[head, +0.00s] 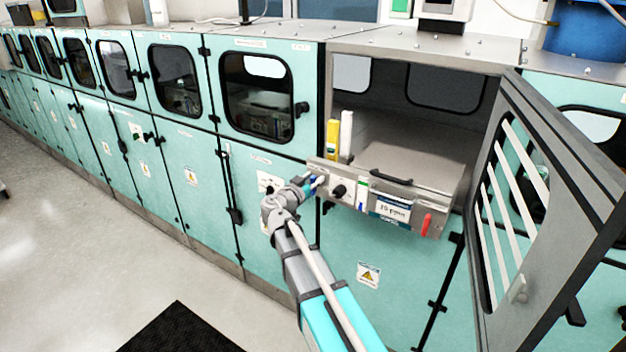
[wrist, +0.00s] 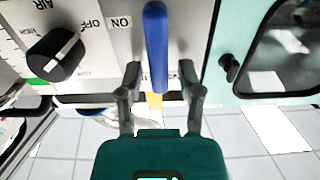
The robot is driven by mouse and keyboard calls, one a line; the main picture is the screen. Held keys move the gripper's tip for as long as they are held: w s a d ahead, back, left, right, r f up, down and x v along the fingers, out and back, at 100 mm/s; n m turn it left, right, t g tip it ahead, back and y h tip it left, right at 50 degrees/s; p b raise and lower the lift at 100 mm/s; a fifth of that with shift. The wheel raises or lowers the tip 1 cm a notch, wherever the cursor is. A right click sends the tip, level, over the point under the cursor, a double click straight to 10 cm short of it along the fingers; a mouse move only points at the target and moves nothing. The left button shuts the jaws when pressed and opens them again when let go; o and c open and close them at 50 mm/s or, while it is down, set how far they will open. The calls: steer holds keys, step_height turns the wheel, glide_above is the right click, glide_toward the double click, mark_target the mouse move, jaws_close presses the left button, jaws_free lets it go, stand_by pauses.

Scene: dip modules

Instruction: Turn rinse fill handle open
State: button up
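The blue lever handle (wrist: 155,45) is on the panel, beside the ON label (wrist: 121,22) in the wrist view. My gripper (wrist: 160,72) is open, with one finger on each side of the handle's lower end. A visible gap separates each finger from the handle. In the head view my gripper (head: 313,185) is at the left end of the module's front panel (head: 362,196), where it partly covers the blue handle. A black knob (wrist: 56,52) is left of the handle, by AIR and OFF labels. No label naming rinse fill is readable.
A red handle (head: 427,224) is at the panel's right end. The grey-framed door (head: 550,190) stands open on the right. A lidded tank (head: 408,163) sits in the open bay.

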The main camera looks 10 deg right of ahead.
jaws_close()
steer(key=shift+n, duration=0.3)
steer(key=n, duration=0.4)
steer(key=shift+w+a+f, duration=0.15)
steer(key=shift+w+a, duration=0.2)
steer(key=n, duration=0.4)
steer(key=f+n+b, duration=0.1)
steer(key=n, duration=0.3)
steer(key=w+a+f+n+b, duration=0.1)
steer(key=n, duration=0.4)
steer(key=shift+f, duration=0.1)
steer(key=shift+n+b, duration=0.3)
